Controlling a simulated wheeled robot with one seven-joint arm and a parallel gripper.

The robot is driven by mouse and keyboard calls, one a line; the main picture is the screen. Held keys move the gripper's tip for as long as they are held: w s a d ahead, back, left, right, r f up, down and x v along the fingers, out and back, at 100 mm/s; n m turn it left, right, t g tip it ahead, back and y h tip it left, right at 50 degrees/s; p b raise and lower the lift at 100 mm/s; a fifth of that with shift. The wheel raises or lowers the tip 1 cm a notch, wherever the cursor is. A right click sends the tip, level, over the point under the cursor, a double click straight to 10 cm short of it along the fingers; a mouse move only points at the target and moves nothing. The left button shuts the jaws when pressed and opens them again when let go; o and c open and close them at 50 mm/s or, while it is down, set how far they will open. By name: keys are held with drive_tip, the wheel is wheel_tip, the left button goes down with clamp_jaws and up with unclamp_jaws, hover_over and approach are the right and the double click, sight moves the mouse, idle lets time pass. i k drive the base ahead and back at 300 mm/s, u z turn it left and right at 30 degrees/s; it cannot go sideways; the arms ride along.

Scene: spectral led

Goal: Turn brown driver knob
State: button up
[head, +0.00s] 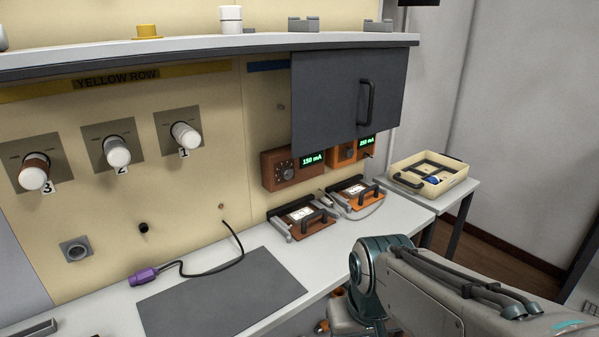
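The brown driver (268,183) is a box on the back wall panel under the dark cabinet door, with a green display reading 150 mA. Its round dark knob (284,174) is on the front left of the box, unobstructed. I cannot make out exactly where the knob points. An orange driver (336,157) with its own knob and green display is just to its right, partly covered by the dark door. My arm shows at the lower right, in front of the bench and well apart from the knob. My gripper is not in view.
The dark door (330,100) with a black handle hangs just above both drivers. Two handled fixtures, one brown (317,228) and one orange (368,199), sit on the bench below. A grey mat (220,290) and purple connector (143,277) are left. A cream tray (458,183) is at right.

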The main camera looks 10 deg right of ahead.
sight(287, 173)
drive_tip(key=k, duration=1.05)
drive_tip(key=z, duration=1.2)
drive_tip(key=i, duration=0.85)
drive_tip(key=u, duration=0.35)
drive_tip(key=i, duration=0.9)
drive_tip(key=u, duration=0.75)
